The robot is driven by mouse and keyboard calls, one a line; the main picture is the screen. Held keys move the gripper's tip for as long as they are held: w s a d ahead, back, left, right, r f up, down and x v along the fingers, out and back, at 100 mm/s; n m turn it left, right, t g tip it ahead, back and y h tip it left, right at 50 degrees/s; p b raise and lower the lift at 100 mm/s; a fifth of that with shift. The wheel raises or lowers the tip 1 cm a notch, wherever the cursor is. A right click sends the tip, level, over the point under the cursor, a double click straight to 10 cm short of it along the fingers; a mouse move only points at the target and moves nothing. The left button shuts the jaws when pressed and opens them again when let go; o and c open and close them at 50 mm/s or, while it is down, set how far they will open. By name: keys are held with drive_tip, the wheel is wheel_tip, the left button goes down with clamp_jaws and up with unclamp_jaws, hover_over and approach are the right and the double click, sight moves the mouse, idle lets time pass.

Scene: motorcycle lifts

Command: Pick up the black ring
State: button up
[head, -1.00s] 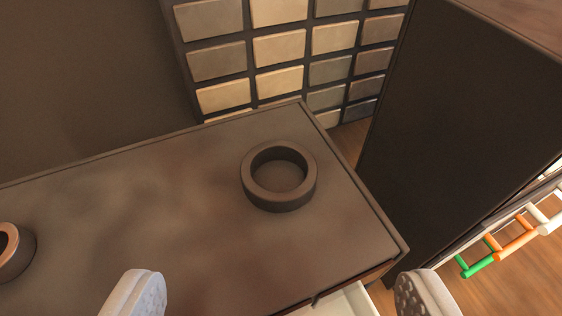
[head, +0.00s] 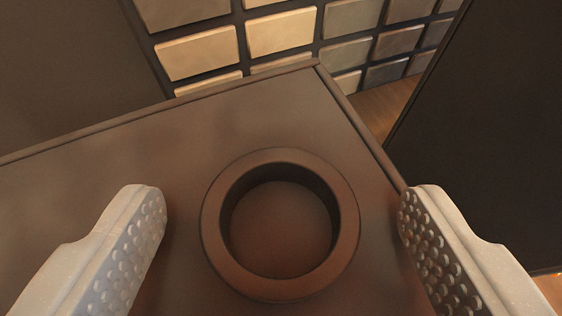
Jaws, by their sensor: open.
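The black ring (head: 215,222) lies flat on the brown-grey bench top (head: 120,150), near its far right corner, and looks dark brown in this light. My gripper (head: 282,215) is open, with one pale, studded finger on each side of the ring. A gap shows between each finger and the ring, and nothing is held. Whether the fingertips are level with the ring or above it I cannot tell.
A rack of tan and grey drawers (head: 282,32) stands behind the bench. A tall dark panel (head: 490,120) stands to the right, past a strip of wooden floor (head: 385,105). The bench top left of the ring is clear in view.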

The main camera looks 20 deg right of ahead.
drive_tip(key=shift+w+f, duration=0.1)
drive_tip(key=shift+w, duration=0.05)
drive_tip(key=c, duration=1.1)
